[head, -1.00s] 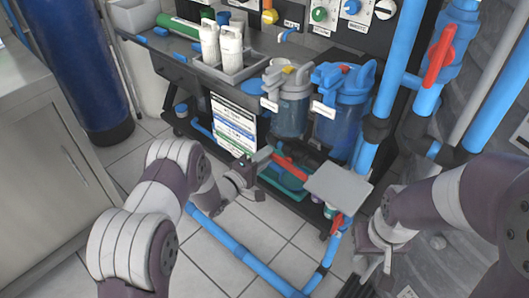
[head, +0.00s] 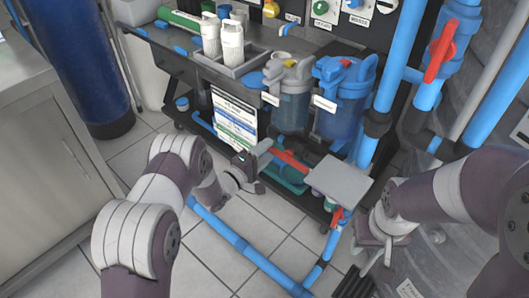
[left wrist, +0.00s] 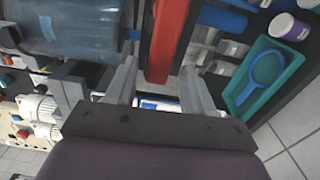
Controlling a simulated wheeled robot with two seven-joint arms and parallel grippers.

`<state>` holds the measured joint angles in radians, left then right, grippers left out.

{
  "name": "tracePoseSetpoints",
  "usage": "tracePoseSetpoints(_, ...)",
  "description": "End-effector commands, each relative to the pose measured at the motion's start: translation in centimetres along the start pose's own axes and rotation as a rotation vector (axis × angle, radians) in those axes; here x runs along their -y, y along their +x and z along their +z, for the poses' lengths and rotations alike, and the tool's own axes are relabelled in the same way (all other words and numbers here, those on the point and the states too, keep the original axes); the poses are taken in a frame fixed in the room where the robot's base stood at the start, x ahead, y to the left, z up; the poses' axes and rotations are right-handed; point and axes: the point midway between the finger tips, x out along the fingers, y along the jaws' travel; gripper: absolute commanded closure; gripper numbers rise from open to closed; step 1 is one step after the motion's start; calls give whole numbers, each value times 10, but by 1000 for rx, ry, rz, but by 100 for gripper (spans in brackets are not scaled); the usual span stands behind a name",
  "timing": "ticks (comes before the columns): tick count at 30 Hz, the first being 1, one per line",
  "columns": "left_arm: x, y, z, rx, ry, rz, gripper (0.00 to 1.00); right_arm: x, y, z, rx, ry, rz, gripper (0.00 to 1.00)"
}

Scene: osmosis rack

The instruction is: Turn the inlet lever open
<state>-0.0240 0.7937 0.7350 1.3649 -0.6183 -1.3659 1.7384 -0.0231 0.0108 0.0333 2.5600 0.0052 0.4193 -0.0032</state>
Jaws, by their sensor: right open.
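A long red lever (head: 291,160) lies low on the rack, below the clear filter housings. I take it for the inlet lever, though no label on it is readable. My left gripper (head: 262,156) is at its left end. In the left wrist view the red lever (left wrist: 166,40) runs between the two spread fingers of my left gripper (left wrist: 160,85), with visible gaps on both sides, so the gripper is open around it and not clamped. My right gripper (head: 372,262) is open and empty at the lower right, away from this lever.
Another red lever (head: 440,50) sits on the upright blue pipe at right. A small red handle (head: 337,217) is under a grey plate (head: 339,180). Blue floor pipes (head: 245,252) run below. A teal tray (left wrist: 262,75) with a blue round item lies beside the lever.

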Motion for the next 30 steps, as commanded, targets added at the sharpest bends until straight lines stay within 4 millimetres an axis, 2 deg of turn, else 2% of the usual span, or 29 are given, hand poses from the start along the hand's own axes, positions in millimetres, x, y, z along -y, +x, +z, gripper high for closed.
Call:
tracePoseSetpoints(5, -1, -1, 0, 0, 1, 0, 47, 0, -1, 0, 0, 0, 0, 57)
tracePoseSetpoints(8, -3, -13, 0, -1, 1, -1, 47, 0, -7, -1, 0, 0, 0, 57)
tracePoseSetpoints(15, -4, -78, -1, -5, -2, -3, 47, 0, -28, -3, 0, 0, 0, 57)
tracePoseSetpoints(21, -2, -117, -1, -3, 0, -1, 47, 0, -36, -4, 0, 0, 0, 57)
tracePoseSetpoints(24, -1, -125, 0, -2, 0, 0, 47, 0, -37, -4, 0, 0, 0, 57)
tracePoseSetpoints(30, 0, -127, 0, 1, 1, 1, 47, 0, -36, -4, 0, 0, 0, 57)
